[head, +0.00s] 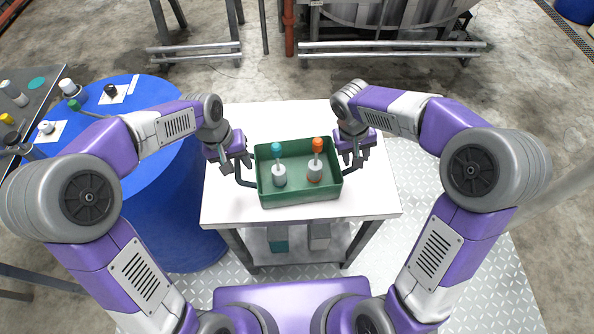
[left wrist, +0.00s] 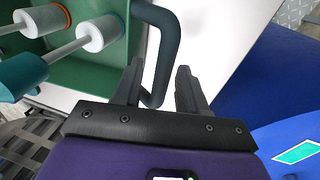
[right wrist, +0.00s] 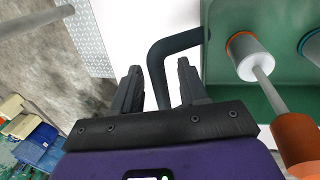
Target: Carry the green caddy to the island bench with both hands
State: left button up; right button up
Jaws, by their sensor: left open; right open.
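The green caddy (head: 299,194) sits on a white-topped bench (head: 240,213) in front of me. It has a dark handle on each side and holds two white rollers, one with a teal grip (head: 277,148) and one with an orange grip (head: 317,145). My left gripper (head: 237,166) is open at the left handle; in the left wrist view the handle (left wrist: 165,50) passes between its fingers. My right gripper (head: 354,159) is open at the right handle; in the right wrist view the handle (right wrist: 158,70) lies between its fingers. Whether any finger touches a handle is unclear.
A blue drum (head: 170,215) stands left of the bench, with small items on its top. A dark table (head: 28,95) with jars is at the far left. Metal pipes and a vat (head: 385,12) are behind. Concrete floor is open at the right.

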pick_arm(q)
grip_shut()
pick_arm(e)
grip_shut()
pick_arm(q)
jog(key=shift+r, duration=0.15)
pick_arm(e)
jog(key=shift+r, duration=0.15)
